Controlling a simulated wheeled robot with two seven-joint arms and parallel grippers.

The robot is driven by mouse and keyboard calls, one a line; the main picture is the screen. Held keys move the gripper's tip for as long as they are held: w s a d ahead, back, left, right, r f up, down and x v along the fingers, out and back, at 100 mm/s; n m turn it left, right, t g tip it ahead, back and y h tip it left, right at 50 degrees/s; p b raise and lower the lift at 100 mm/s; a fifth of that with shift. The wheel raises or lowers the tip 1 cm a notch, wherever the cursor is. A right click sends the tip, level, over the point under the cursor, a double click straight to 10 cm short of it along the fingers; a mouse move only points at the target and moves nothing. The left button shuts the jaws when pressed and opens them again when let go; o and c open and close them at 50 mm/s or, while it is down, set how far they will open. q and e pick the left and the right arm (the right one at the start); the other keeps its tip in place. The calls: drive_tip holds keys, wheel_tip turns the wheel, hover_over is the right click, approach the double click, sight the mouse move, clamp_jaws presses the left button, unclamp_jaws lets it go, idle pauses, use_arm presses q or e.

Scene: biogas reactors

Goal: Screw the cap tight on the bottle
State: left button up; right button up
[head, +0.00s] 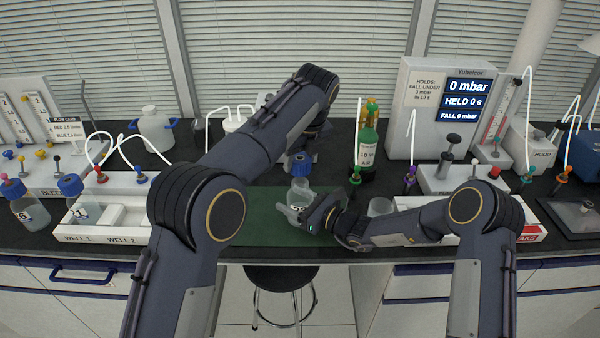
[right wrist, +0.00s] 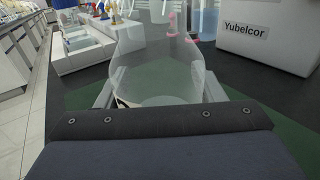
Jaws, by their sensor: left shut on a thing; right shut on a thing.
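The clear glass bottle (head: 299,190) stands upright over the green mat (head: 262,212) in the middle of the bench. My right gripper (head: 297,213) is shut on the lower part of the bottle from the right. In the right wrist view the clear bottle (right wrist: 158,78) fills the space between the jaws, and its top is cut off by the frame. My left gripper (head: 299,158) points down above the bottle and is shut on the blue cap (head: 299,166). The cap is over the bottle's neck; I cannot tell whether it is seated. My left wrist hides part of this area.
A white rack (head: 76,233) with blue-capped bottles stands at the left. A green bottle (head: 367,149) stands behind, right of my left gripper. The pressure device (head: 426,91) stands at the back right. The mat's left part is clear.

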sight(302, 180)
use_arm(q)
drive_tip(key=shift+f, duration=1.05)
drive_tip(key=shift+f, duration=0.9)
drive_tip(key=shift+f, duration=0.55)
use_arm(e)
clamp_jaws()
use_arm(q)
drive_tip(key=m+h, duration=0.1)
drive_tip(key=m, duration=0.6)
drive_tip(key=shift+a+h, duration=0.15)
drive_tip(key=shift+h, duration=0.25)
drive_tip(key=m, duration=0.2)
drive_tip(key=m+h, duration=0.1)
drive_tip(key=m, duration=0.1)
drive_tip(key=shift+d+f, duration=0.2)
drive_tip(key=shift+f, duration=0.1)
drive_tip(key=shift+r+m, duration=0.15)
drive_tip(key=shift+m, duration=0.85)
drive_tip(key=shift+h, duration=0.3)
